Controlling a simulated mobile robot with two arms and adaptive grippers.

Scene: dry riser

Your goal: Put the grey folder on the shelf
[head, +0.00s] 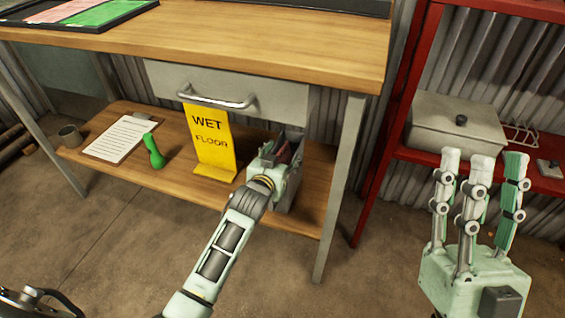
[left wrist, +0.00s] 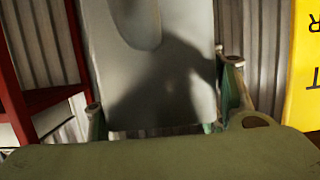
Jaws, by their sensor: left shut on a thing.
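The grey folder (head: 290,192) stands upright on the lower board of the workbench, right of the yellow sign. My left gripper (head: 282,155) is at its upper part, with the arm covering some of it. In the left wrist view the grey folder (left wrist: 155,70) is a broad upright grey panel between the fingers of my left gripper (left wrist: 162,105), which is shut on it. Whether its base still touches the board is hidden. The red shelf (head: 400,155) stands at the right. My right gripper (head: 481,160) is open and empty, fingers pointing up in front of it.
The bench drawer (head: 270,95) and leg (head: 340,190) are close. A grey lidded box (head: 450,125) occupies the red shelf.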

